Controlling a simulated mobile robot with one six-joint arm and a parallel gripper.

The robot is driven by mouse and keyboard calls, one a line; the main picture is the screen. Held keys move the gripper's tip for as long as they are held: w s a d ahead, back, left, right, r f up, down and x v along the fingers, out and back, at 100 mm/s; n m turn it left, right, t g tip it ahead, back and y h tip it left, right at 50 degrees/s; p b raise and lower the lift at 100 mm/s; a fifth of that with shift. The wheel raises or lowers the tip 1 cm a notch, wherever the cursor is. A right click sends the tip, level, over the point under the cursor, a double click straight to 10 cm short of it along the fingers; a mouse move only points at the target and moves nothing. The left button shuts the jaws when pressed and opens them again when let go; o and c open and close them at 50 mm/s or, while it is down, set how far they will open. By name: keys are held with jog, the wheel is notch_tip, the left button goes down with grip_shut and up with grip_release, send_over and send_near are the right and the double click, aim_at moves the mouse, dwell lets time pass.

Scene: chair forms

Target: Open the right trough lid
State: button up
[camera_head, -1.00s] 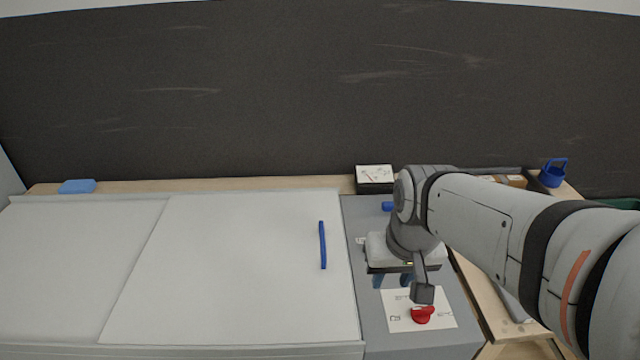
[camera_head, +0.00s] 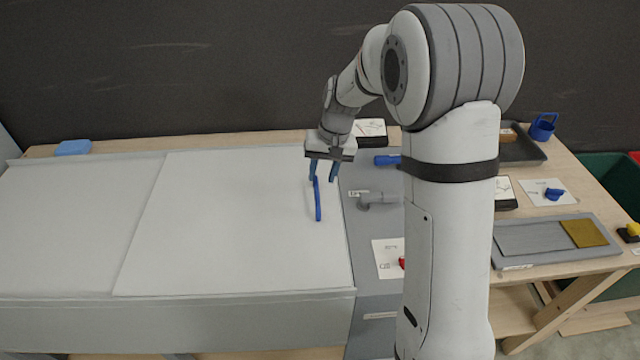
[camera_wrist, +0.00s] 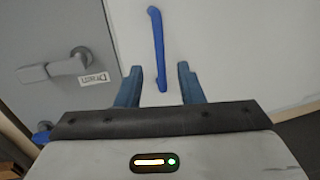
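The right trough lid (camera_head: 230,230) is a flat white panel, lying closed on the trough beside the left panel. Its blue bar handle (camera_head: 318,200) stands near the lid's right edge. My gripper (camera_head: 323,172) is over the far end of this handle, fingers pointing down. In the wrist view my gripper (camera_wrist: 158,80) has its two blue fingers apart, with the near end of the blue handle (camera_wrist: 157,45) between them in the picture. The fingers look clear of the handle on both sides. Whether they are down at its height I cannot tell.
The left lid (camera_head: 65,220) lies flat. Right of the trough, a grey panel carries a lever fitting (camera_head: 378,198), a blue handle (camera_head: 386,160) and a card with a red knob (camera_head: 388,258). A blue block (camera_head: 73,147) lies at the back left. A grey tray (camera_head: 530,243) lies on the right.

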aim_at(317, 192)
jog(key=f, duration=0.2)
jog(key=a+f, duration=0.1)
jog(key=f, duration=0.2)
grip_shut()
dwell(0.3)
